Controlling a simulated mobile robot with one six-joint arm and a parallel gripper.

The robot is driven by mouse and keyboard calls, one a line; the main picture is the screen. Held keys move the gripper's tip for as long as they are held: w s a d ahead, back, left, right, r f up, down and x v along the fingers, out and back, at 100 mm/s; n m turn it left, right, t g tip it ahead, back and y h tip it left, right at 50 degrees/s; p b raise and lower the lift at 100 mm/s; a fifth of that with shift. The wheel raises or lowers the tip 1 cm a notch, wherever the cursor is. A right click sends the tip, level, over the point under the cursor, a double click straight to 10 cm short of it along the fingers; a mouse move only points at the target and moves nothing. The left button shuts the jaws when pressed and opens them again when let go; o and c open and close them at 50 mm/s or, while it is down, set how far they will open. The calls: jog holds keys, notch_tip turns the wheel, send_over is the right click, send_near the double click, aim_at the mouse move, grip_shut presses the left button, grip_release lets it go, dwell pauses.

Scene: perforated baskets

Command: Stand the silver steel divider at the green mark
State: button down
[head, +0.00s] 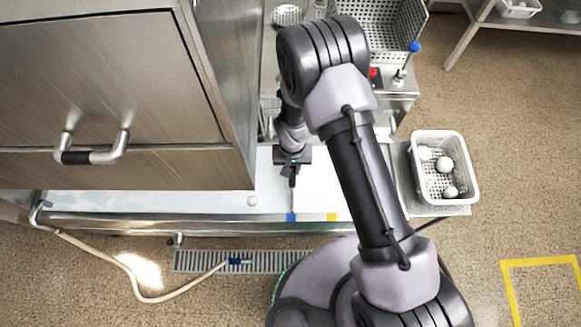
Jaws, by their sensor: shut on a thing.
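My gripper (292,178) points down over the pale bench top (170,202), left of my forearm. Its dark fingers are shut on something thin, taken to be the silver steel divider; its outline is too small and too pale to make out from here. I cannot tell whether it touches the bench top. A blue mark (291,217) and a yellow mark (332,217) show on the bench's front edge, below the gripper.
A large steel hood (110,85) with a bar handle stands close on the left. A white perforated basket (416,170) with pale round items is at right. A steel perforated basket (350,12) and a blue-knobbed lever (414,47) are behind. A small pale round item (252,201) lies left of my gripper.

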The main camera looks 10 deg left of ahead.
jog(key=shift+w+d+r, duration=0.1)
jog(key=shift+w+d, duration=0.1)
jog(key=shift+d, duration=0.6)
jog(key=shift+w+d+r, duration=0.1)
jog(key=shift+w+d, duration=0.1)
jog(key=shift+d, duration=0.55)
jog(key=shift+w+d+r, duration=0.1)
jog(key=shift+w+d, duration=0.1)
jog(key=shift+d, duration=0.6)
jog(key=shift+r+p, duration=0.15)
jog(key=shift+p, duration=0.2)
notch_tip(320, 180, up, 2)
jog(key=shift+r+p, duration=0.1)
jog(key=shift+p, duration=0.6)
